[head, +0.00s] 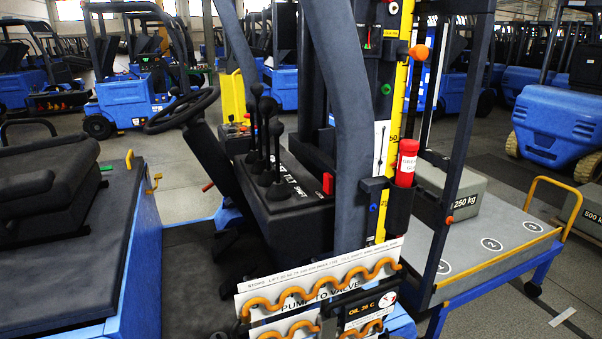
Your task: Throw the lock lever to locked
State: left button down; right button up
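No lock lever is clearly labelled in the head view, and I cannot tell which control it is. Several black levers with round knobs (267,106) stand upright on the dark console (300,213). A red switch-like block (328,184) is on the console's right end. A small red handle (208,187) sticks out at the console's left. An orange knob (419,52) sits beside the yellow scale (396,110) on the mast. Neither of my grippers is in view.
A steering wheel (182,109) and black seat (45,190) are at left. A red-capped tube (406,162) sits in a holder by the mast. A 250 kg block (468,203) rests on a numbered cart (510,232). Signs with a wavy orange rail (322,281) are in front.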

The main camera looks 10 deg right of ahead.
aim_at(329, 178)
jog(key=i+l+u, duration=0.15)
jog(key=l+u, duration=0.15)
jog(key=l, duration=0.25)
jog(key=i+l+u, duration=0.25)
jog(key=l, duration=0.3)
jog(key=l+u, duration=0.3)
jog(key=l, duration=0.25)
jog(key=l+u, duration=0.15)
jog(key=l, duration=3)
